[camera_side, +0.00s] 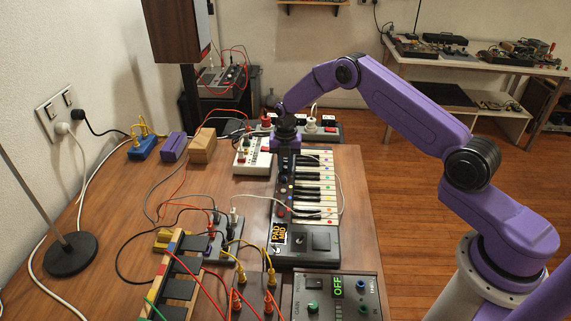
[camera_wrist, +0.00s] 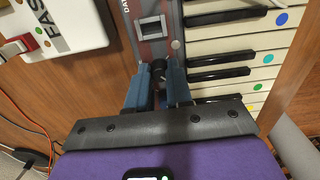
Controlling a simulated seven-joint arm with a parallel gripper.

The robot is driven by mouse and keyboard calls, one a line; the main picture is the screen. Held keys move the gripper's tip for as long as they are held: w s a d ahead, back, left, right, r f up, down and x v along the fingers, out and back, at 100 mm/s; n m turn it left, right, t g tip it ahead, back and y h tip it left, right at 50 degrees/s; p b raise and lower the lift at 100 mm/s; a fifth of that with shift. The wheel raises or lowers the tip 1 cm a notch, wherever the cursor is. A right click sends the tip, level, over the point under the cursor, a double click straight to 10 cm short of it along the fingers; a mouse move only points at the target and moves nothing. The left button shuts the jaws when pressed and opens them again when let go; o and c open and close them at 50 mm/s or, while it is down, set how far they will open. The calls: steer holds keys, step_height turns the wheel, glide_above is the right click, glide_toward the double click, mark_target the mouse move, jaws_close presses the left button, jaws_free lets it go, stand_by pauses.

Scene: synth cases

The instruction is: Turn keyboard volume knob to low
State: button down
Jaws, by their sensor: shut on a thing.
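The keyboard (camera_side: 304,241) lies on the wooden table in the side view, with black and white keys marked by coloured dots. Its dark control panel (camera_wrist: 150,45) and keys (camera_wrist: 235,42) show in the wrist view. My gripper (camera_side: 284,150) is over the far end of the panel in the side view. In the wrist view its two blue fingers (camera_wrist: 158,80) are shut on a small black knob (camera_wrist: 159,68). The knob's pointer and setting cannot be made out. My gripper hides the knob in the side view.
A white box with coloured buttons (camera_wrist: 62,22) stands close left of the keyboard; it also shows in the side view (camera_side: 252,160). Patch cables (camera_side: 205,225) cross the table. A box reading "OFF" (camera_side: 338,296) sits at the near edge. A desk lamp base (camera_side: 70,255) stands at left.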

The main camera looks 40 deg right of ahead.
mark_target(285, 167)
stand_by(0.3)
steer(key=c, duration=1)
jaws_free()
step_height(285, 167, up, 18)
steer(key=shift+f, duration=0.25)
